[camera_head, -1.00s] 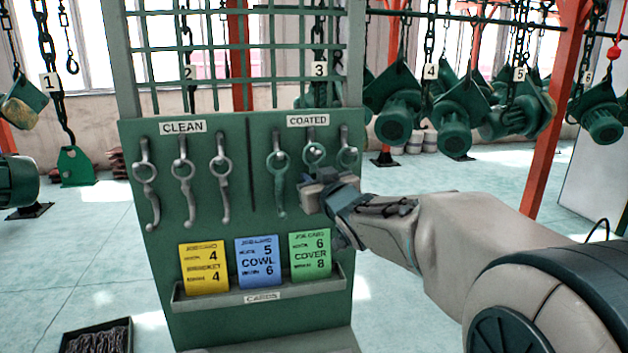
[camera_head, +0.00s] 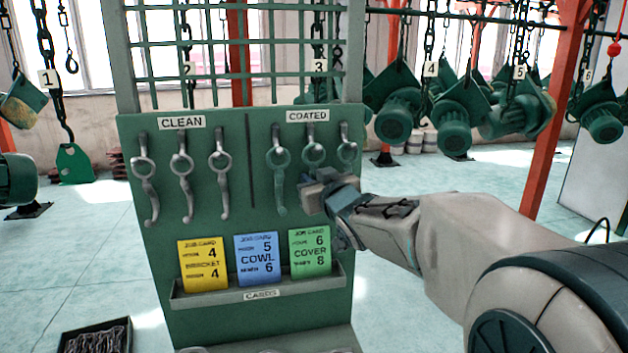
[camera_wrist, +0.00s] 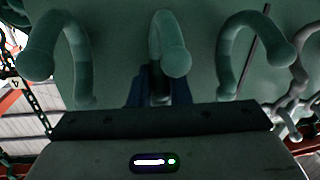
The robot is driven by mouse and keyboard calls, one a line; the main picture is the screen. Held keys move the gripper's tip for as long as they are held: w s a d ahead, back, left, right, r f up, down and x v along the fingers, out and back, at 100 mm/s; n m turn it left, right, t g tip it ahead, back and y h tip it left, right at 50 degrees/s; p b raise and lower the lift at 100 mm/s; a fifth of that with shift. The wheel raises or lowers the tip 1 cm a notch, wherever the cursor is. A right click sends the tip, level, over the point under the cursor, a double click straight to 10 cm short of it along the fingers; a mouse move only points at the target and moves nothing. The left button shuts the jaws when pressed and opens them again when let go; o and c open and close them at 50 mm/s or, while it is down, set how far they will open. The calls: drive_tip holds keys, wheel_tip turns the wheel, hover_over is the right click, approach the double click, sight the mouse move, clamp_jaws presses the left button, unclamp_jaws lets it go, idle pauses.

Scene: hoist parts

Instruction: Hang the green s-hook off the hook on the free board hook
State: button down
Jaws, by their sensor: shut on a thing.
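The green board (camera_head: 265,215) has a COATED side with three board hooks. A green s-hook (camera_head: 281,190) hangs by its ring on the left one. The ring of another green s-hook (camera_head: 312,158) overlaps the middle board hook; I cannot tell if it bears on it. A third ring (camera_head: 347,155) shows at the right board hook, its lower part hidden by my gripper. My gripper (camera_head: 312,194) is at the board, shut on the middle green s-hook. In the wrist view, the curved end of this s-hook (camera_wrist: 168,50) rises between the fingers, with a green curved end on either side.
Several grey s-hooks (camera_head: 183,180) hang under the CLEAN label. A card tray (camera_head: 258,289) with yellow, blue and green cards is below. A dark crate (camera_head: 95,338) stands on the floor at lower left. Chains with green motors (camera_head: 455,125) hang behind at right.

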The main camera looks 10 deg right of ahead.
drive_tip(key=c, duration=1.3)
unclamp_jaws()
drive_tip(key=s+d+b, duration=0.2)
drive_tip(key=s+b, duration=0.1)
drive_tip(key=s, duration=1.1)
drive_tip(key=s+d+f+m+g+h, duration=0.1)
drive_tip(key=s+f+g+h, duration=0.2)
drive_tip(key=f, duration=0.4)
drive_tip(key=s+d+f+m+g+h, duration=0.1)
drive_tip(key=s+f+m+g, duration=0.1)
drive_tip(key=f+g, duration=0.35)
drive_tip(key=s+a+f+g, duration=0.1)
drive_tip(key=s+f+g, duration=0.1)
drive_tip(key=s+f, duration=0.1)
drive_tip(key=s+a+f+g, duration=0.1)
drive_tip(key=s+f+g, duration=0.1)
drive_tip(key=s+f, duration=0.2)
drive_tip(key=s+a+f+g+y, duration=0.1)
drive_tip(key=s+a+f+g, duration=0.1)
drive_tip(key=s+f, duration=0.2)
drive_tip(key=shift+s+a+f, duration=0.1)
drive_tip(key=shift+s+f, duration=0.05)
drive_tip(key=shift+s, duration=0.5)
